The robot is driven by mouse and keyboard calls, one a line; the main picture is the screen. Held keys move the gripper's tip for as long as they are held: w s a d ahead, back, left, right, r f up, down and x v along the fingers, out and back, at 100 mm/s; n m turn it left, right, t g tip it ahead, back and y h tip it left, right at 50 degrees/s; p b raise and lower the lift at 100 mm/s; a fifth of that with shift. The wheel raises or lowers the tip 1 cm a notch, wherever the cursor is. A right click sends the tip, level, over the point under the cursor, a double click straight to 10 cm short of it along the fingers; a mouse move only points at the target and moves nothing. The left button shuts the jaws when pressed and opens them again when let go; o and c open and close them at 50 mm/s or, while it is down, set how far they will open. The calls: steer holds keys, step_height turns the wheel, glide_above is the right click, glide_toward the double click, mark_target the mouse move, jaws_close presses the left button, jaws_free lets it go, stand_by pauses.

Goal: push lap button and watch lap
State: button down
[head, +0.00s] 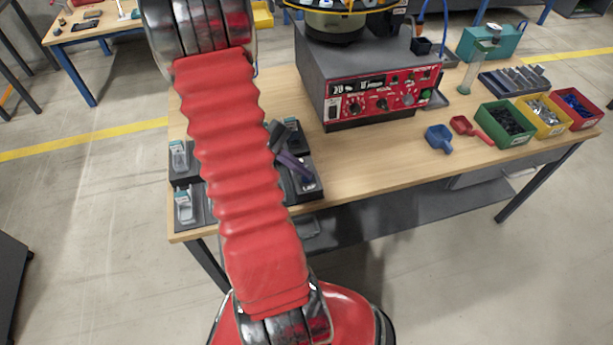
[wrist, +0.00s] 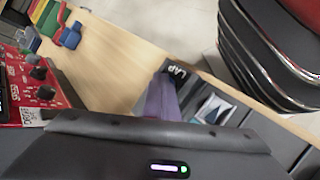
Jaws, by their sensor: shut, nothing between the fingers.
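My gripper (head: 305,175) shows in the head view just right of my red arm, its purple fingers shut and empty, pointing down over a dark holder (head: 311,191) on the bench. In the wrist view, the gripper (wrist: 163,82) reaches to a black plate with the white word LAP (wrist: 179,71). The fingertips overlap the plate's edge in the picture; I cannot tell whether they touch anything. The lap button itself is not visible behind the fingers. A device with a pale display (wrist: 212,108) sits beside the fingers; its reading is not legible.
Two more dark holders with small pale devices (head: 180,157) (head: 185,204) stand at the bench's left end. A red control panel (head: 385,95) under the bowl feeder stands behind. Blue (head: 439,138) and red (head: 470,129) scoops and green (head: 505,124), yellow and red bins are to the right.

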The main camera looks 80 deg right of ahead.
mark_target(302, 177)
stand_by(0.4)
steer(key=shift+r, duration=0.8)
steer(key=shift+r, duration=0.15)
step_height(302, 177, up, 5)
steer(key=shift+f, duration=0.15)
stand_by(0.4)
steer(key=shift+w, duration=0.1)
stand_by(0.8)
